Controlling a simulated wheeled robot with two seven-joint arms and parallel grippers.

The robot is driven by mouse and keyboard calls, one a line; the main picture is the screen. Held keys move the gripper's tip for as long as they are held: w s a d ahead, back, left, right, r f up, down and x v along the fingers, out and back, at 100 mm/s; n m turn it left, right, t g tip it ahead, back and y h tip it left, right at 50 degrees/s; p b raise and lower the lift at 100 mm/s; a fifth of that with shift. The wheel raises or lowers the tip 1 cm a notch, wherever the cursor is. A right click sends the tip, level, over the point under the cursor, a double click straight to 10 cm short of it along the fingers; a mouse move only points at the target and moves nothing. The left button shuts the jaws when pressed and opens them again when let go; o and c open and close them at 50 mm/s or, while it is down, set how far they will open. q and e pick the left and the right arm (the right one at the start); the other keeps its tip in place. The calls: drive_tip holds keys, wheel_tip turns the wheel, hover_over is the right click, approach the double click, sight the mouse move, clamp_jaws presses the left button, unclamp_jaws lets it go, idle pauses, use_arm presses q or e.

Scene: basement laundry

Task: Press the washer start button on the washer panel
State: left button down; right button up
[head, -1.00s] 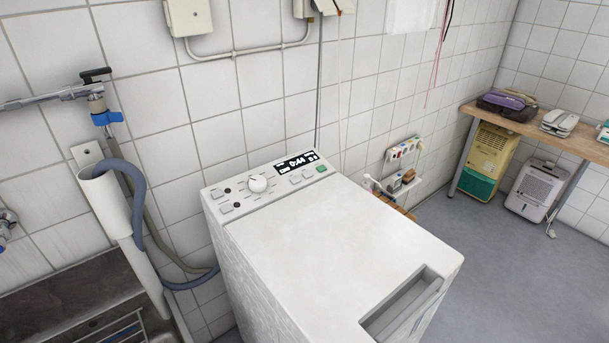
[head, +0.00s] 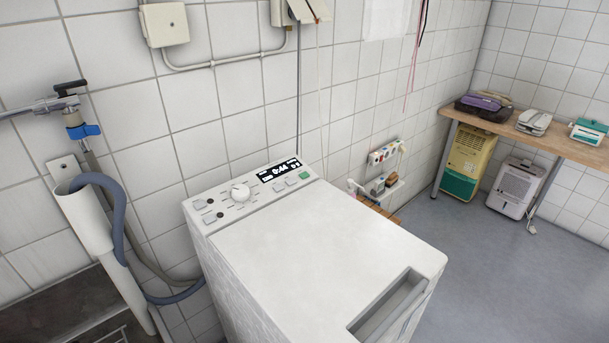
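The white top-loading washer (head: 320,255) stands in the middle of the head view against the tiled wall. Its control panel (head: 219,212) runs along the back edge of its top. The panel has a white round dial (head: 240,192), a dark lit display (head: 278,170) that seems to read 0:44, and several small pale buttons. A green button (head: 304,175), with no readable label, sits at the panel's right end, below the display. The washer lid is closed, with a recessed handle (head: 392,305) at the front. Neither of my grippers is in view.
A white standpipe (head: 85,220) with a grey hose and a dark sink basin (head: 75,305) stand left of the washer. A power strip (head: 385,152) hangs on the wall at right. A wooden bench (head: 560,142) stands further right. The floor between is clear.

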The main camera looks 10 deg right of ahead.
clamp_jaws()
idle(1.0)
